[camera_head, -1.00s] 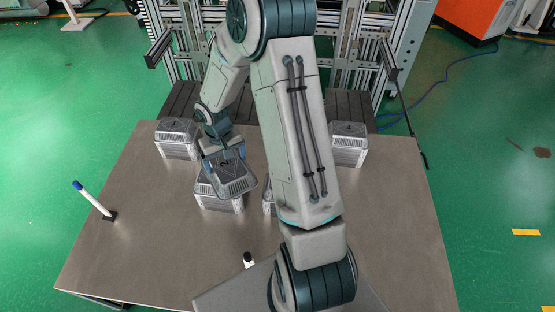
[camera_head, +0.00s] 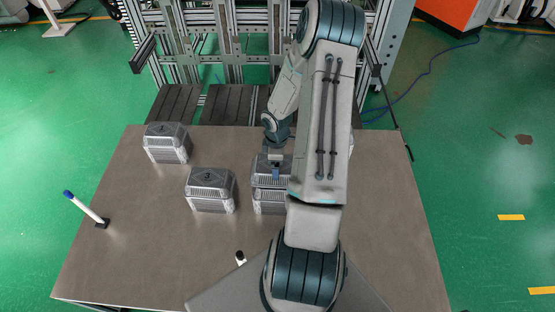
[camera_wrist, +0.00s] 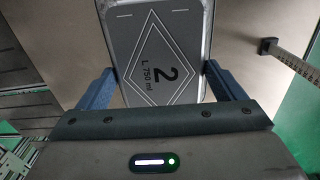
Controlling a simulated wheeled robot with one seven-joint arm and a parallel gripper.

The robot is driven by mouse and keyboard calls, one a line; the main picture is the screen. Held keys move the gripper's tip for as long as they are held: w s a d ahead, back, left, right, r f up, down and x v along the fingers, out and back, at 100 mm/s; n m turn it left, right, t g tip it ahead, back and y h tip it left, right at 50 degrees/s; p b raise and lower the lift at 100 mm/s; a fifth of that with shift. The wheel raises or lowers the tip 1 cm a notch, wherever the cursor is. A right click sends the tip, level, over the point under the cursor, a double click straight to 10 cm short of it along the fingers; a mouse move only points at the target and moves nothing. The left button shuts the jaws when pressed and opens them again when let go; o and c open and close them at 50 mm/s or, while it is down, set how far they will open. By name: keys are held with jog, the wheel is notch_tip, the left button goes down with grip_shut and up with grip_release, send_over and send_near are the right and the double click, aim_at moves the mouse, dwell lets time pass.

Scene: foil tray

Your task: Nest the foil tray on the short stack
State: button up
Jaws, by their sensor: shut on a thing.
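The foil tray (camera_wrist: 157,98) is between my gripper's two blue fingers in the wrist view. Its grey lid has a diamond, a "2" and "L 750 ml" printed on it. My gripper (camera_head: 275,172) is shut on this tray, which shows in the head view (camera_head: 264,178). The tray is directly above a low stack (camera_head: 268,206), lined up closely with it. I cannot tell whether the two touch. My arm hides the right side of both.
Another stack of grey trays (camera_head: 210,192) stands close on the left, and one more (camera_head: 167,145) at the back left. A white pen-like post with a blue tip (camera_head: 85,206) leans at the table's left. A small black-and-white item (camera_head: 240,258) is near the front.

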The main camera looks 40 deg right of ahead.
jog(key=shift+s+d+f, duration=0.1)
jog(key=shift+d+f, duration=0.05)
notch_tip(320, 180, down, 8)
jog(key=b, duration=0.7)
jog(key=o, duration=0.7)
notch_tip(320, 180, up, 14)
jog(key=shift+f+p, duration=0.1)
jog(key=shift+p, duration=0.35)
dwell(0.4)
